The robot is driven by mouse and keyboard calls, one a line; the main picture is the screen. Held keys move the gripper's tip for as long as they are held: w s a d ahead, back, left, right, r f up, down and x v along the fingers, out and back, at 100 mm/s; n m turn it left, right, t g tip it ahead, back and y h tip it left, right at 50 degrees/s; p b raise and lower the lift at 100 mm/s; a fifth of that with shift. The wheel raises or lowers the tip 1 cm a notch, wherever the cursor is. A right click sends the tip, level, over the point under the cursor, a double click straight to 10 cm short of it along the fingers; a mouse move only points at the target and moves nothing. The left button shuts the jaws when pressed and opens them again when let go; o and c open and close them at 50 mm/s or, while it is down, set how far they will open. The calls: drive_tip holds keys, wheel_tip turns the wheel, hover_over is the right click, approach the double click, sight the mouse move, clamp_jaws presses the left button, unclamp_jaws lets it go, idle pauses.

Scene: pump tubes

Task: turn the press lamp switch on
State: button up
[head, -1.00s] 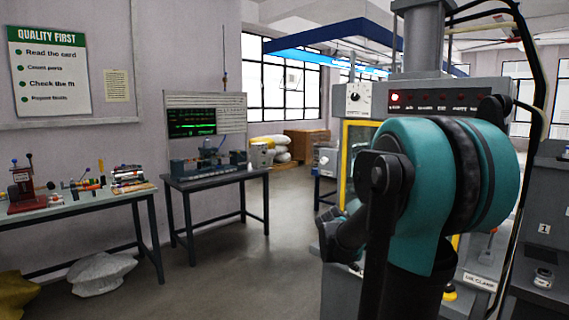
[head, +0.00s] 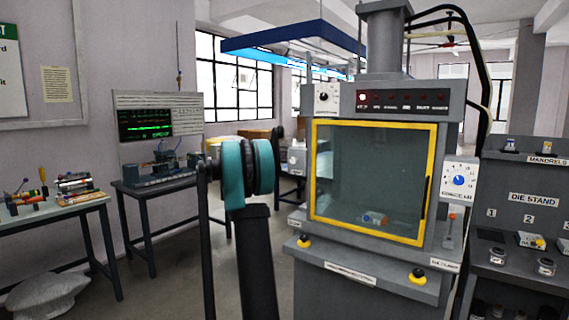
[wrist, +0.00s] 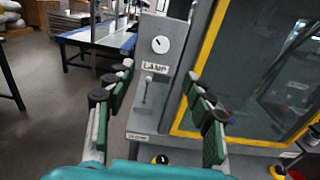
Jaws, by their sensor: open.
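The lamp switch (wrist: 147,90) is a small grey lever under a "LAMP" label (wrist: 154,67) on the grey press column in the wrist view. I cannot tell which way it is set. My gripper (wrist: 160,91) is open and empty, with dark green padded fingers either side of the switch in that picture. No contact shows, and the remaining distance is unclear. The press (head: 366,266) stands right of centre in the head view, with a yellow-framed window (head: 313,180). My gripper is not visible in the head view, and I cannot make out the switch there.
A white dial (wrist: 160,44) sits above the switch. A yellow-and-black button (wrist: 160,159) is below. At the press's right are a blue-knobbed dial (head: 458,181) and the die stand (head: 520,215). A bench (head: 160,183) stands left, with open floor before it.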

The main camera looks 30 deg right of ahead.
sight(292, 161)
drive_tip(key=x, duration=1.5)
drive_tip(key=shift+d, duration=0.1)
drive_tip(key=shift+c, duration=0.3)
drive_tip(key=c, duration=1.1)
